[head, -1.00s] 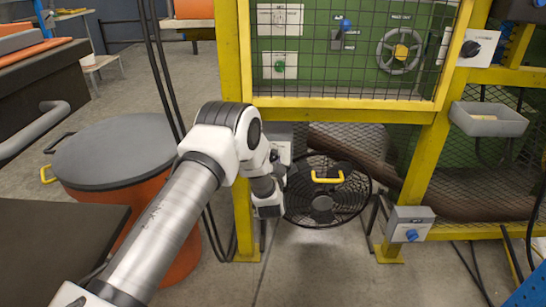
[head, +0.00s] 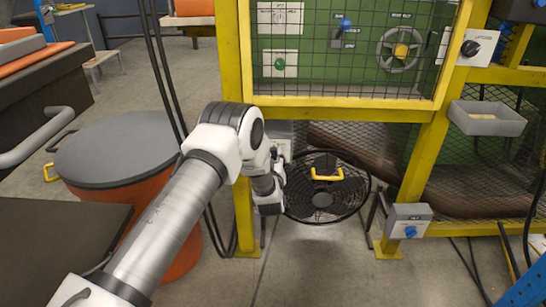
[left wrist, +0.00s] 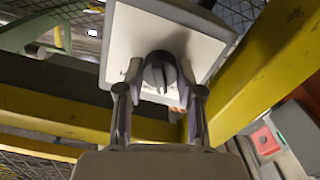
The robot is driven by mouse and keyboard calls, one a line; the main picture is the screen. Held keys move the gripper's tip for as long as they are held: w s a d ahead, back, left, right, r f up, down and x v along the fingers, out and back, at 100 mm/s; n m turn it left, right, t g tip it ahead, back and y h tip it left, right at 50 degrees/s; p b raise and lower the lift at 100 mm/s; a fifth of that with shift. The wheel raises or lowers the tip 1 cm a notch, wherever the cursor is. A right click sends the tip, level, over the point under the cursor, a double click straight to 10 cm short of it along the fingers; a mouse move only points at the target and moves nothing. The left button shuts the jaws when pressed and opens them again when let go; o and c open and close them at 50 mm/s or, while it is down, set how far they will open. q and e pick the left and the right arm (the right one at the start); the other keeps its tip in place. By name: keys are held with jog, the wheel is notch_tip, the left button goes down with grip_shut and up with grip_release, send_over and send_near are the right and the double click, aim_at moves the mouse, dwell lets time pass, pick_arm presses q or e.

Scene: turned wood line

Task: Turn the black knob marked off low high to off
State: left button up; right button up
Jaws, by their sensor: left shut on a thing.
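A dark knob (left wrist: 158,74) sits on a pale square plate (left wrist: 125,35) in the left wrist view. My left gripper (left wrist: 159,100) is shut on it, with one finger on each side. Marks on the plate beside the knob are partly covered and too small to read. In the head view, the pale plate (head: 284,131) shows only in part beside the yellow post, and my left arm hides the knob and most of the gripper. Another black knob (head: 470,48) on a white plate is at the upper right. My right gripper is not in view.
A black fan (head: 325,205) with a yellow handle stands just right of my left wrist. A yellow frame post (head: 244,225) is close by. A lidded orange drum (head: 115,150) stands at left. A grey box (head: 409,219) with a blue knob is at lower right.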

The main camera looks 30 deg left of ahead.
pick_arm(q)
jog(key=shift+n, duration=1.4)
jog(key=o, duration=1.1)
jog(key=shift+o, duration=0.2)
jog(key=shift+s, duration=0.1)
jog(key=v, duration=1.2)
jog(key=shift+f, duration=0.1)
